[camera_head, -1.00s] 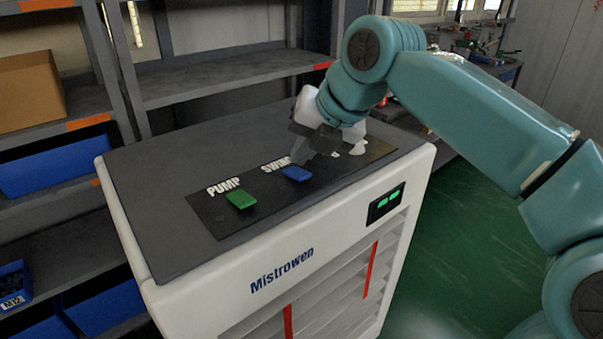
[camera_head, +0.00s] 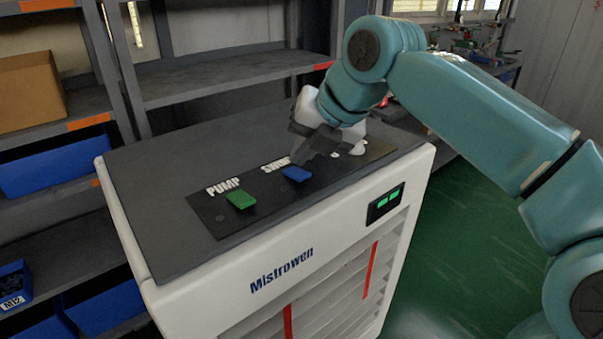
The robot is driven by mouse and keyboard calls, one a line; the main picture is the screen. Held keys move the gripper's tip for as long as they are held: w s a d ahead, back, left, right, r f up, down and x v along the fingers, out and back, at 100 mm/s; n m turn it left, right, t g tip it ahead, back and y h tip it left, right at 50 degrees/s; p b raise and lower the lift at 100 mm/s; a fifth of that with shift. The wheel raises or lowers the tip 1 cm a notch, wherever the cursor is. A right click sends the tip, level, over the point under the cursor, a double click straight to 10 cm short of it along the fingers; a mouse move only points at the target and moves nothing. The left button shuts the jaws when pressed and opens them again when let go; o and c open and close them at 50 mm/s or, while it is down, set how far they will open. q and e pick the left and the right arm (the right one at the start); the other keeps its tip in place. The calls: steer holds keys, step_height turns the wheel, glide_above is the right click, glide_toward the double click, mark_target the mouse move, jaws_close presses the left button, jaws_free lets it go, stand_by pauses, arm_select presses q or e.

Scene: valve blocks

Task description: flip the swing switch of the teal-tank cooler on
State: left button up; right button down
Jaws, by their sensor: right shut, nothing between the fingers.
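No teal tank shows. My left gripper is not in view.
A small display (camera_head: 385,203) with two green lights is on the cooler's front. Grey shelves (camera_head: 225,80) with a cardboard box (camera_head: 30,92) and blue bins (camera_head: 55,168) stand behind and left. Green floor (camera_head: 460,240) is open at the right.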

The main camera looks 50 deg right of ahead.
mark_target(300, 172)
steer(key=shift+s+f+b, duration=0.1)
steer(key=shift+f+b, duration=0.35)
steer(key=shift+f+b, duration=0.35)
steer(key=shift+f, duration=0.05)
stand_by(0.7)
steer(key=shift+s+r, duration=0.1)
steer(key=shift+r, duration=0.05)
steer(key=shift+r+p, duration=0.75)
steer(key=shift+p, duration=0.05)
steer(key=shift+w, duration=0.2)
steer(key=r+p, duration=0.3)
steer(key=w+r+p, duration=0.1)
steer(key=r+p, duration=0.1)
steer(key=shift+d+f, duration=0.1)
